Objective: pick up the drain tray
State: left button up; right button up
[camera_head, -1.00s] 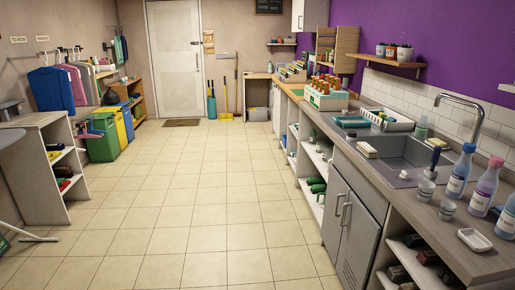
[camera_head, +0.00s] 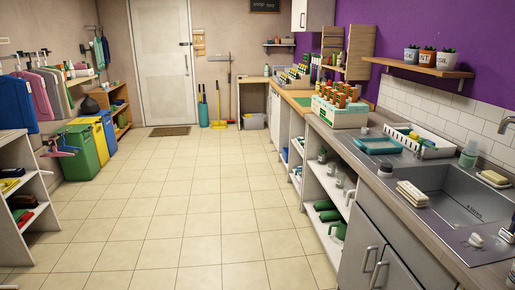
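A shallow teal tray (camera_head: 378,147) lies on the counter to the right, left of the sink, and looks like the drain tray. A white slotted rack (camera_head: 427,146) stands right beside it, with yellow and teal items inside. I cannot tell whether the two touch. Neither of my grippers shows in this view.
The sink (camera_head: 470,197) is on the near right, with sponges (camera_head: 412,193) at its rim. A box of orange-topped bottles (camera_head: 340,106) stands behind the tray. A cabinet (camera_head: 367,250) and open shelves front the counter. The tiled floor (camera_head: 190,200) is clear.

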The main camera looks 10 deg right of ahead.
aim_at(385, 145)
jog(key=i, duration=1.4)
jog(key=i+z, duration=0.25)
jog(key=i, duration=0.35)
jog(key=i+j+z, duration=0.2)
jog(key=i, duration=0.4)
jog(key=i+z, duration=0.3)
jog(key=z, duration=0.15)
jog(key=i+z, duration=0.25)
jog(key=z, duration=0.2)
jog(key=i+j+z, duration=0.2)
jog(key=z, duration=0.25)
jog(key=i+j+z, duration=0.15)
jog(key=z, duration=0.15)
jog(key=i+j+z, duration=0.3)
jog(key=i+l, duration=0.05)
